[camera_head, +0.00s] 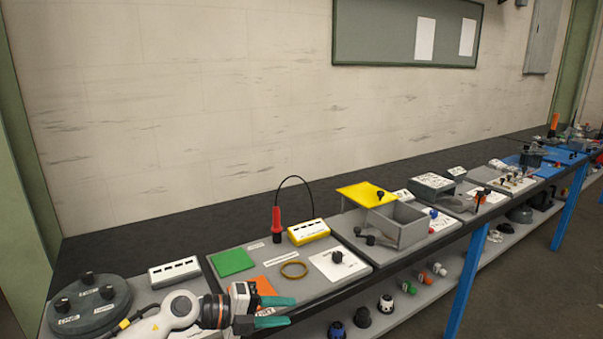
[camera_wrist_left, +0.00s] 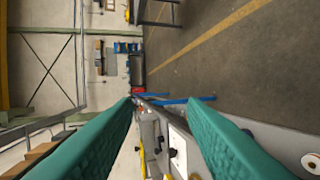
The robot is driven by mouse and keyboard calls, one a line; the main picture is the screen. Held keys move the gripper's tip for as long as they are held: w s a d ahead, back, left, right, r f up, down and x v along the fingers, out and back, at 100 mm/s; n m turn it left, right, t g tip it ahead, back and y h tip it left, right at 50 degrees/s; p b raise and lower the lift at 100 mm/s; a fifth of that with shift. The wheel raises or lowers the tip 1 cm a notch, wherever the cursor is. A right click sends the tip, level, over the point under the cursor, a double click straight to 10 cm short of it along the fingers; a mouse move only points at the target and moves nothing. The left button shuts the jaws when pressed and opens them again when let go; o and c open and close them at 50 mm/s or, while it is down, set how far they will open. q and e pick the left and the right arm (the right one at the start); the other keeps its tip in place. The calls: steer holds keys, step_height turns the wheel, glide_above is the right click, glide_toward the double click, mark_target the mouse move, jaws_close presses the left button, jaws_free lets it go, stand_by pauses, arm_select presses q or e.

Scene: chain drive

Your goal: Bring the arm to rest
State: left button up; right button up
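My left arm (camera_head: 178,311) comes in from the lower left of the head view, low over the front of the bench. My left gripper (camera_head: 288,311) has two green fingers, which are apart with nothing between them. In the left wrist view the open gripper (camera_wrist_left: 160,104) shows its fingers spread wide, looking along the bench and the floor. It is in front of the grey board (camera_head: 345,276), near an orange square (camera_head: 262,285) that it partly hides. My right gripper is not in view.
The board carries a green square (camera_head: 232,262), a brass ring (camera_head: 293,269), a red handle (camera_head: 277,224) with black cable and a yellow box (camera_head: 309,232). A round grey-green base (camera_head: 88,306) with black knobs stands left. An open grey box (camera_head: 398,226) stands further right.

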arm_select(q)
step_height(320, 180, up, 5)
steer(key=s+n+t, duration=0.2)
steer(key=n+t, duration=0.9)
steer(key=s+a+f+n+y, duration=0.8)
steer(key=a+f+n+y, duration=0.3)
steer(key=a+n+y, duration=0.4)
steer(key=s+f+n+g, duration=0.1)
steer(key=s+f+g, duration=0.3)
steer(key=s, duration=0.4)
steer(key=s+f+n+g+h, duration=0.1)
steer(key=s+f+n+g, duration=0.2)
steer(key=s, duration=0.5)
steer(key=s+f+g, duration=0.4)
steer(key=s+g, duration=0.1)
steer(key=s, duration=0.3)
step_height(320, 180, down, 26)
steer(key=f+g, duration=0.1)
steer(key=s+a+f, duration=0.2)
steer(key=s+f, duration=0.5)
steer(key=s, duration=0.1)
steer(key=s+a+f+g, duration=0.1)
steer(key=s+f, duration=0.7)
steer(key=shift+s+a+f+g, duration=0.2)
steer(key=shift+s+a+g, duration=0.1)
steer(key=shift+s+a, duration=0.05)
